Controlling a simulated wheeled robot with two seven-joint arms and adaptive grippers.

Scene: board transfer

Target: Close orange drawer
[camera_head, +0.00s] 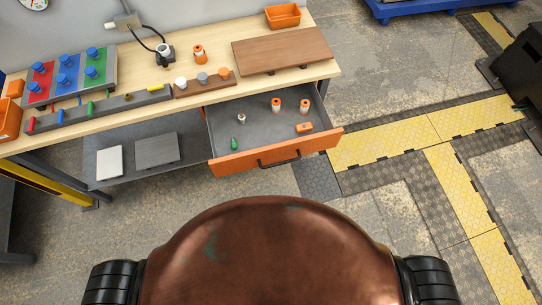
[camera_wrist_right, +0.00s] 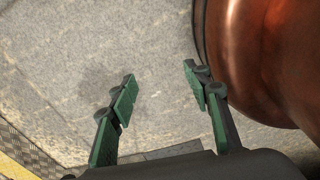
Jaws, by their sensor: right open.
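The orange drawer (camera_head: 231,163) is pulled out from under the wooden workbench at its right part. Its orange front has a dark bar handle (camera_head: 279,158) and faces me. Inside the grey drawer lie two orange-and-white cylinders (camera_head: 276,105), an orange block (camera_head: 304,128), a green piece (camera_head: 234,144) and a small pale part (camera_head: 241,119). My right gripper (camera_wrist_right: 158,87) is open and empty over the bare floor in the right wrist view, beside my copper-coloured body. Neither gripper shows in the head view, so my left gripper is out of sight.
The workbench (camera_head: 130,92) carries a board of coloured blocks with blue knobs, a brown panel (camera_head: 283,50), an orange bin (camera_head: 283,15) and a black cable. A lower shelf holds a white box and a grey box. Open floor lies between me and the drawer.

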